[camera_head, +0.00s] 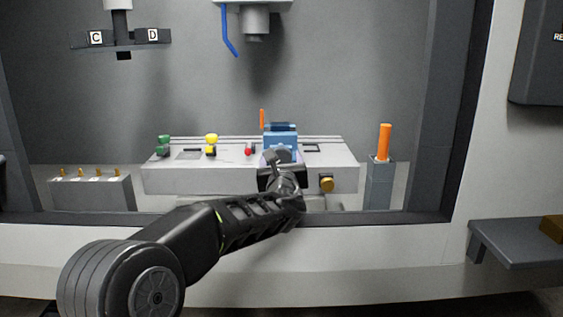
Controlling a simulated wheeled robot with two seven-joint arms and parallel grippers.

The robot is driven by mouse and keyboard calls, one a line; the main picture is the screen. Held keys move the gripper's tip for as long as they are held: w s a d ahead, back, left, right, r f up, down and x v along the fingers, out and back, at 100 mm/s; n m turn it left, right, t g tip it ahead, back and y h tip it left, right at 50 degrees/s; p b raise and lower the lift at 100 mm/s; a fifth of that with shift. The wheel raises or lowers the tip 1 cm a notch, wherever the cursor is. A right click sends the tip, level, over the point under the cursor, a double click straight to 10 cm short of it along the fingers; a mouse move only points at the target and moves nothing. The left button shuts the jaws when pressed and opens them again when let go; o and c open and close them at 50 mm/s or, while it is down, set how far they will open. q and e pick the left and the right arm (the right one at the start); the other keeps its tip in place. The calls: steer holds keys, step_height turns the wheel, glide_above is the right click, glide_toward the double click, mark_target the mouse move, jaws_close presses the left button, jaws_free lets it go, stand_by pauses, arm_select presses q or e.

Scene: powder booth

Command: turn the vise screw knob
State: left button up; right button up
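A blue vise (280,142) stands on the grey machine table (200,180), right of its middle. My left arm reaches in from the lower left. My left gripper (280,158) is in front of the vise and covers its lower front. I cannot tell whether it touches the vise or whether its fingers are open or shut. I see no vise screw knob clearly; that part of the vise is hidden behind the gripper. A gold knob (327,184) sits on the table's front face, right of the gripper. My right gripper is not in view.
Green (163,146), yellow (211,143) and red (249,150) pieces stand on the table left of the vise. An orange cylinder (384,142) stands on a grey post (380,185) at right. A spindle (255,20) with a blue hose (229,35) hangs above. A grey sill edges the opening.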

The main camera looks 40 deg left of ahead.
arm_select(q)
steer(key=c, duration=1.3)
steer(key=shift+o, duration=0.2)
